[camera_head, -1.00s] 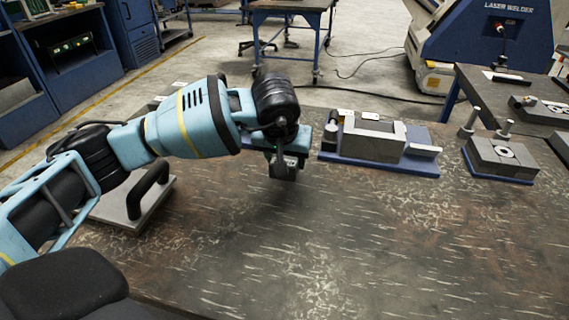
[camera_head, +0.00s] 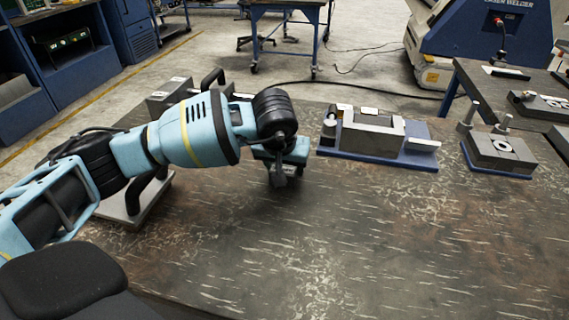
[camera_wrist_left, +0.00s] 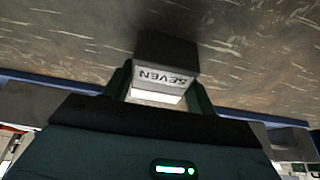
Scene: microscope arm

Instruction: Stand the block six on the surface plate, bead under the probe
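My left gripper (camera_head: 283,172) is over the middle of the table, left of the blue-based fixture. In the left wrist view its two fingers (camera_wrist_left: 160,88) are closed on a grey block (camera_wrist_left: 165,60) with a pale face lettered "SEVEN", which reads upside down. No block lettered six can be read in these frames. In the head view the held block (camera_head: 279,179) hangs below the fingers and is seen narrow. A grey plate with black handles (camera_head: 120,214) lies at the left, partly behind my arm; it may be the surface plate. No bead or probe can be made out. My right gripper is out of view.
A blue-based fixture (camera_head: 425,161) with a grey block stands at the back of the table. A smaller fixture with posts (camera_head: 500,155) stands right of it. Grey blocks (camera_head: 170,95) lie behind my arm. The table's front and middle (camera_head: 350,240) are clear.

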